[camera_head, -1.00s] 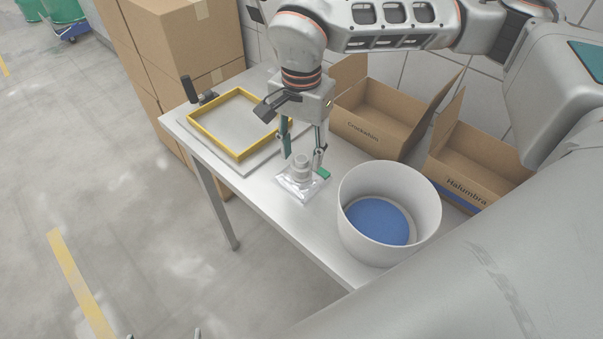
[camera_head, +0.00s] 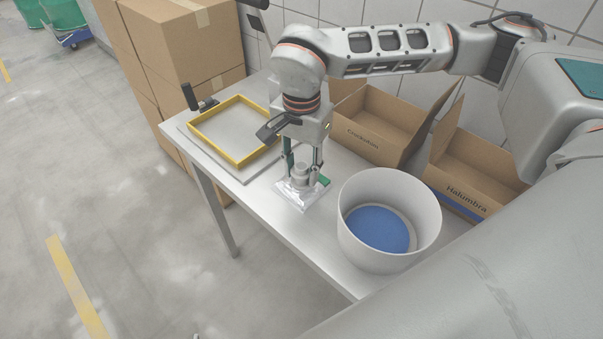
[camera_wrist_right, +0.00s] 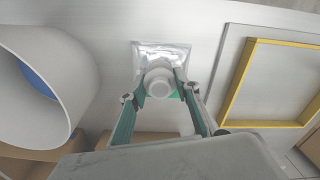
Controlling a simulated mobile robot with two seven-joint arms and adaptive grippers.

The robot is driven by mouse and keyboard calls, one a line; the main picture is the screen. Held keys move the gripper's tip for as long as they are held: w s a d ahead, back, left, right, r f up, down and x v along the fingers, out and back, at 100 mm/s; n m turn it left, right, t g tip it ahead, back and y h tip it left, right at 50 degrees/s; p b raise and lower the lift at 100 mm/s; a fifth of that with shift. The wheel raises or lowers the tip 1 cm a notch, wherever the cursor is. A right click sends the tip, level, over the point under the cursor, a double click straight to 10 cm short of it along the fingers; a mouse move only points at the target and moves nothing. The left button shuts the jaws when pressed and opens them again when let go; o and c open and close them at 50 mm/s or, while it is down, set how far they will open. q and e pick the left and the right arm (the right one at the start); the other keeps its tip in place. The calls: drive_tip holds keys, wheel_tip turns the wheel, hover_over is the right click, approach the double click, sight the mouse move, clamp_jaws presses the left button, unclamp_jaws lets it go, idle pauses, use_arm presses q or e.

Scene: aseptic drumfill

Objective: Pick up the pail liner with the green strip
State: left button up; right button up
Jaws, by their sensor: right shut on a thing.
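A silvery foil pail liner (camera_head: 297,195) lies on the steel table, with a pale round spout (camera_head: 301,172) standing up from it. My right gripper (camera_head: 303,178) points down and is shut on the spout, one finger on each side. The wrist view shows the foil liner (camera_wrist_right: 150,50) beyond the spout (camera_wrist_right: 158,83), between the fingertips of my right gripper (camera_wrist_right: 160,92). The liner appears to rest on the table. My left gripper is not in view.
A white pail (camera_head: 430,230) with a blue inside bottom stands right of the liner. A yellow frame (camera_head: 203,142) on a grey plate is to the left. Open cartons marked Crackston (camera_head: 362,141) and Halumbra (camera_head: 466,197) stand behind. The table's front edge is clear.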

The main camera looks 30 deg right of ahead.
sight(302, 166)
wheel_tip(302, 166, up, 19)
drive_tip(key=p, duration=0.1)
use_arm(q)
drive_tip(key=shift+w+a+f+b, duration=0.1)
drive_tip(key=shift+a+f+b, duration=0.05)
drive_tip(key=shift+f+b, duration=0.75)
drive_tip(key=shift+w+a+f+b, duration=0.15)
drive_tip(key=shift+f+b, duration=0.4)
drive_tip(key=shift+b, duration=0.7)
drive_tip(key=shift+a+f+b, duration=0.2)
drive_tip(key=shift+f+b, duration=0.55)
drive_tip(key=shift+b, duration=0.3)
use_arm(e)
drive_tip(key=s+d+f, duration=0.1)
drive_tip(key=s+d, duration=0.2)
drive_tip(key=s, duration=0.6)
drive_tip(key=s+d+f, duration=0.2)
drive_tip(key=s+d, duration=0.2)
drive_tip(key=s, duration=0.5)
drive_tip(key=shift+s+d+f, duration=0.15)
drive_tip(key=shift+d+f, duration=0.1)
drive_tip(key=shift+d, duration=0.05)
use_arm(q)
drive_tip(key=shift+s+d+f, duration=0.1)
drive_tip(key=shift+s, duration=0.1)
